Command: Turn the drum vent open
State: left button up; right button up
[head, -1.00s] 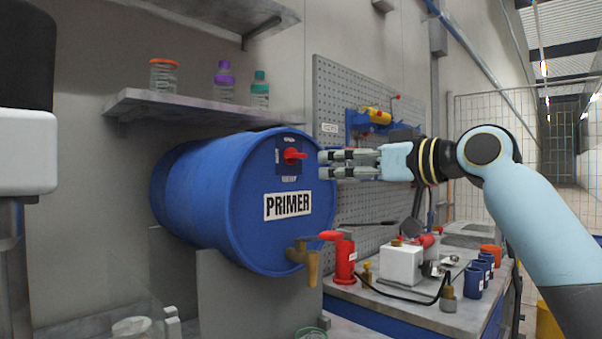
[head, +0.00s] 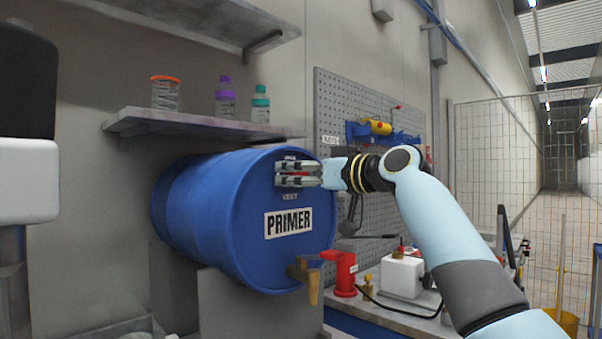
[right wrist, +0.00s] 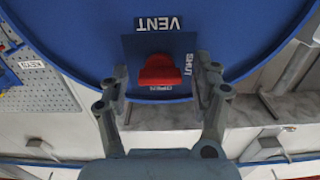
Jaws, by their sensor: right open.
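The blue drum (head: 205,225) marked PRIMER lies on its side, with its round face toward the right. Its red vent handle (right wrist: 160,70) sits on a dark blue plate with VENT and SHUT labels in the right wrist view. In the head view my right gripper (head: 297,174) is at the top of the drum face and mostly covers the handle. In the right wrist view my right gripper (right wrist: 160,84) is open, with one finger on each side of the handle. Gaps show between fingers and handle; I cannot tell its exact turn angle. My left gripper is not in view.
A brass tap (head: 306,278) juts from the lower drum face. A red container (head: 345,274) and a white box (head: 402,275) stand on the bench at right. A shelf (head: 190,124) with jars is above the drum. A pegboard (head: 340,110) stands behind my right arm.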

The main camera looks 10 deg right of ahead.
jog(key=c, duration=1.2)
jog(key=shift+m+p, duration=6.35)
jog(key=shift+m, duration=2.45)
jog(key=shift+f, duration=0.1)
